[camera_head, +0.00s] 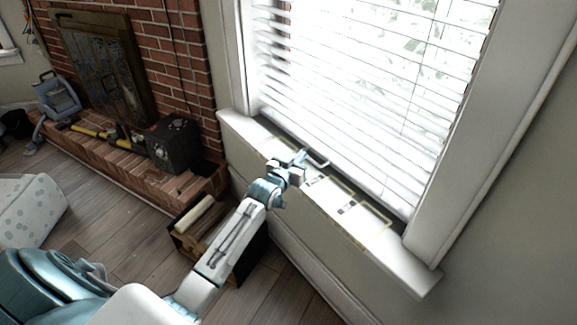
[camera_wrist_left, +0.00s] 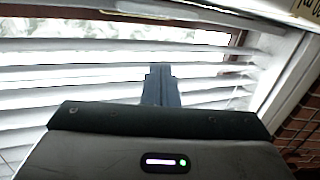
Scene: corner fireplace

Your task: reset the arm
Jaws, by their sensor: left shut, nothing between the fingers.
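My left arm reaches up from the bottom left of the head view to the window sill. My left gripper (camera_head: 299,158) is over the sill, close to the lower part of the blinds. In the left wrist view its fingers (camera_wrist_left: 161,85) are together, with nothing seen between them, and the blind slats are behind them. My right gripper is in neither view.
White blinds (camera_head: 370,90) cover the window. A wooden box (camera_head: 247,262) stands on the floor below. A brick fireplace (camera_head: 165,60) with a black case (camera_head: 173,145) on its hearth is left.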

